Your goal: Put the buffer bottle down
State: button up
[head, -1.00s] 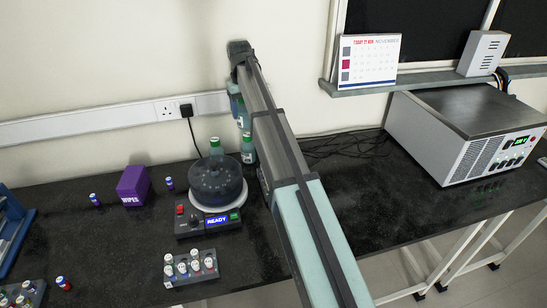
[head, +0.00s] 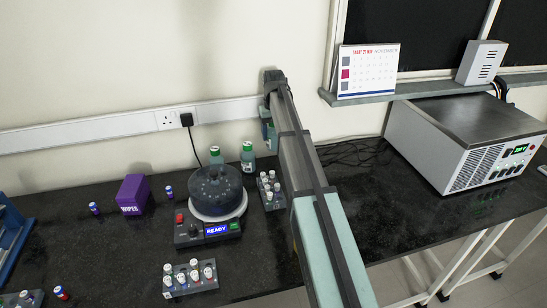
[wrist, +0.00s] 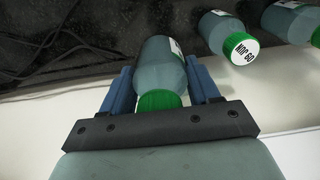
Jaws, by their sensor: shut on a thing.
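My gripper (wrist: 160,78) is shut on a teal bottle with a green cap (wrist: 160,66), one finger on each side of it. In the wrist view the held bottle is seen from its cap end, with its label mostly turned away. Whether its base touches the counter I cannot tell. In the head view my arm hides most of the gripper and the bottle, near the wall. Two similar bottles stand apart from it, a nearer one (head: 247,161) and another (head: 215,156), both behind the centrifuge. Two also show in the wrist view (wrist: 216,31).
The centrifuge (head: 216,187) shows READY. A vial rack (head: 274,199) stands between it and my arm; another rack (head: 190,286) is in front. A purple wipes box (head: 132,194) is left. A grey instrument (head: 460,145) stands right, with dark cables (head: 345,150) behind.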

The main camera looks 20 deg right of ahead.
jog(key=shift+f, duration=4.25)
jog(key=shift+f, duration=0.15)
jog(key=o, duration=1.2)
notch_tip(320, 180, up, 11)
jog(key=shift+f, duration=0.1)
jog(key=shift+r, duration=0.75)
